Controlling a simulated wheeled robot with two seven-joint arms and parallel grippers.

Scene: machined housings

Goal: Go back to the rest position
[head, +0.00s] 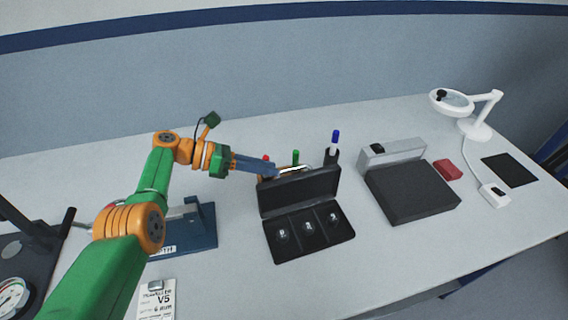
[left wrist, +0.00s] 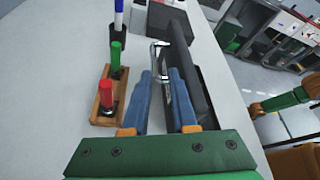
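My left gripper (head: 276,171) reaches in from the left, behind the raised lid (head: 300,190) of a black case (head: 311,234). In the left wrist view its two blue fingers (left wrist: 160,76) are apart, with a gap between them. A shiny metal handle (left wrist: 155,52) shows at the fingertips beside the dark lid; I cannot tell whether it touches a finger. The case is open, with several small metal parts in its dark insert. My right gripper is not in view; part of my right arm shows at the right of the left wrist view.
A blue fixture (head: 196,232) is under the left arm. A dark box (head: 411,191), red block (head: 447,169) and white magnifier lamp (head: 475,128) stand right.

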